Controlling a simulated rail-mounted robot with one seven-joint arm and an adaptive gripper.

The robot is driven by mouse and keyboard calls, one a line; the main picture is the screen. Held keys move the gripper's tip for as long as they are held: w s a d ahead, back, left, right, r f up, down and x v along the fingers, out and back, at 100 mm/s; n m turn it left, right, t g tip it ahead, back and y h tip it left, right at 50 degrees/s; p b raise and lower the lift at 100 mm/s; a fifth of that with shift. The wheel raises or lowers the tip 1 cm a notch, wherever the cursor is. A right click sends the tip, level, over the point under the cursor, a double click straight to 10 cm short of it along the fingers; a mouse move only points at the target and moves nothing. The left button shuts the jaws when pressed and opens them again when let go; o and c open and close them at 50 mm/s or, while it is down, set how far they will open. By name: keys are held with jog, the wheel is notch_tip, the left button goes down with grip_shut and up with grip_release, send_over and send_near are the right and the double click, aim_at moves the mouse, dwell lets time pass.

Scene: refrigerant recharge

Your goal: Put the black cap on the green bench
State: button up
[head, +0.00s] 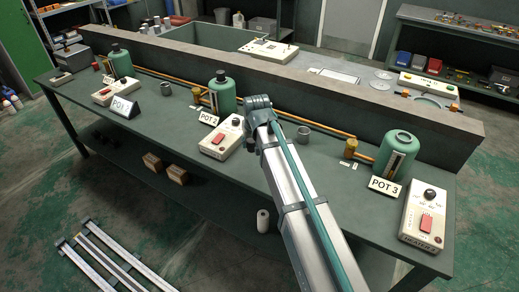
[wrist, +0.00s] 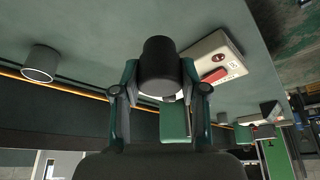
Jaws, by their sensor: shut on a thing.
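The black cap (wrist: 160,60) is a short dark cylinder in the wrist view, with a pale underside edge. My gripper (wrist: 160,78) is shut on it, one finger on each side. The green bench (head: 165,122) runs across the head view; its bare top also shows in the wrist view (wrist: 90,30). In the head view the end of my arm is above the middle of the bench, right of POT 2. The cap and fingers cannot be made out there. The cap's height above the bench is hard to tell.
Green POT 1 (head: 121,63) and POT 2 (head: 222,95) have dark tops; POT 3 (head: 396,152) has none. Heater boxes (head: 222,138), (head: 425,215), grey cups (head: 305,134) and copper pipe (head: 320,128) occupy the bench. Clear patches lie between the pots and along the front.

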jog(key=w+f, duration=0.1)
jog(key=f, duration=0.1)
jog(key=w+d+f+p, duration=0.1)
jog(key=w+f, duration=0.1)
jog(key=w+d+f, duration=0.1)
jog(key=shift+w+d+f, duration=0.1)
jog(key=shift+w+f, duration=0.2)
jog(key=shift+f, duration=0.1)
jog(key=shift+w+f+p, duration=0.1)
jog(key=shift+f+p, duration=0.8)
jog(key=shift+f, duration=0.8)
jog(key=shift+f, duration=0.1)
jog(key=o, duration=1.2)
jog(key=shift+o, duration=0.2)
jog(key=b+v, duration=0.2)
jog(key=v, duration=1)
